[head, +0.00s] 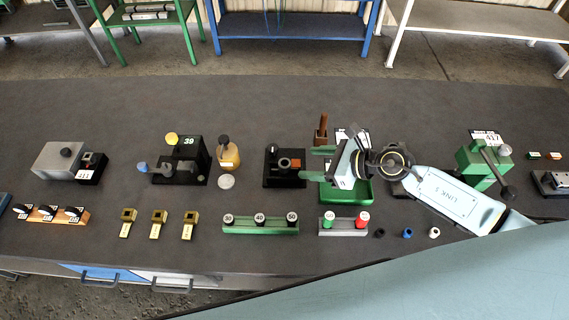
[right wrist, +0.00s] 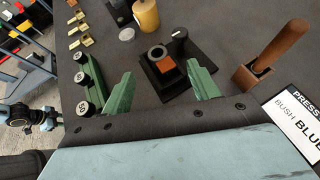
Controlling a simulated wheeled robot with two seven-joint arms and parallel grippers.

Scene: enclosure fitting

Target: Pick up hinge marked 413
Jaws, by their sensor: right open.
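I cannot read the mark 413 anywhere. Three small brass pieces with white tags, left (head: 128,223), middle (head: 159,223) and right (head: 188,224), stand at the table's front left; their marks are too small to read, and I cannot tell if one is the hinge. My right gripper (head: 317,164) is open and empty, its green fingers pointing left beside a black fixture (head: 284,180) with a ring and an orange block. In the right wrist view the fixture (right wrist: 180,88) shows between the spread fingers (right wrist: 162,90). My left gripper does not show in the head view.
A green rail (head: 260,227) with round knobs and a grey rail (head: 343,231) stand in front. A green device marked 417 (head: 475,165) stands right. The table's back is clear.

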